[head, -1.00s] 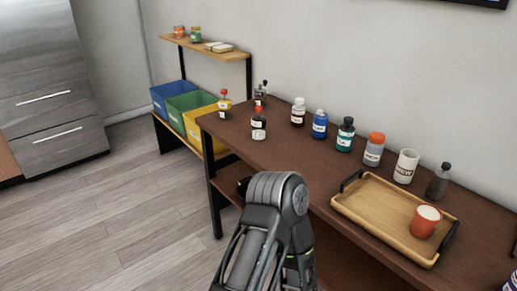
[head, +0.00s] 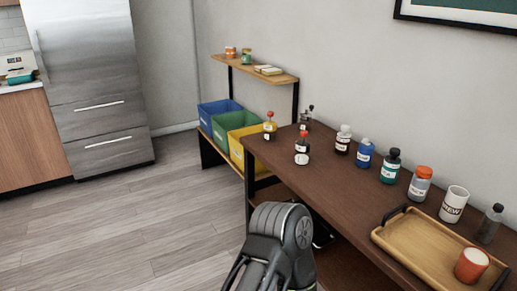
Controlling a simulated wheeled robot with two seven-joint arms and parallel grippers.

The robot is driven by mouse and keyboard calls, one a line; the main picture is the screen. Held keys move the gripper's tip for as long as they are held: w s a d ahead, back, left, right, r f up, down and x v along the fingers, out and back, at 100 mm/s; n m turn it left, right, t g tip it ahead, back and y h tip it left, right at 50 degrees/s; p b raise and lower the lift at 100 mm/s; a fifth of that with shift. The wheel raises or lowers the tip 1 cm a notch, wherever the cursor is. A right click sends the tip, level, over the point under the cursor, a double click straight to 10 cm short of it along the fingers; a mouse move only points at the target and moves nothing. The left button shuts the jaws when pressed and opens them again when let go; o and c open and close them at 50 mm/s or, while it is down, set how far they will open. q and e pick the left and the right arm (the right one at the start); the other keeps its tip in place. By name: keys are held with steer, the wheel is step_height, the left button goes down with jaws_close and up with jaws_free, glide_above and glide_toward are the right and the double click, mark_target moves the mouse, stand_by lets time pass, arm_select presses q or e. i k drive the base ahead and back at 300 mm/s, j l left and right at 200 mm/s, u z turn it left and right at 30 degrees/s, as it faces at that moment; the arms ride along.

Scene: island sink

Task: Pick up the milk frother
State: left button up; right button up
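I cannot make out a milk frother in the head view. One of my arms shows only as a dark grey link at the bottom middle, in front of the brown table (head: 335,185). Neither gripper's fingers show. A dark object partly shows under the tabletop just right of my arm, too hidden to name.
Several bottles, a white mug (head: 453,204) and a wooden tray (head: 420,256) with an orange cup (head: 471,265) stand on the table. Bins, including a green one (head: 230,126), stand behind it. A fridge (head: 88,75) and counter (head: 30,138) are at left. The floor (head: 130,230) is clear.

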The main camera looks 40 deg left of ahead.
mark_target(302, 150)
steer(key=u, duration=1.45)
steer(key=i+l, duration=0.15)
steer(key=l, duration=0.15)
steer(key=i+l, duration=0.15)
steer(key=l, duration=0.15)
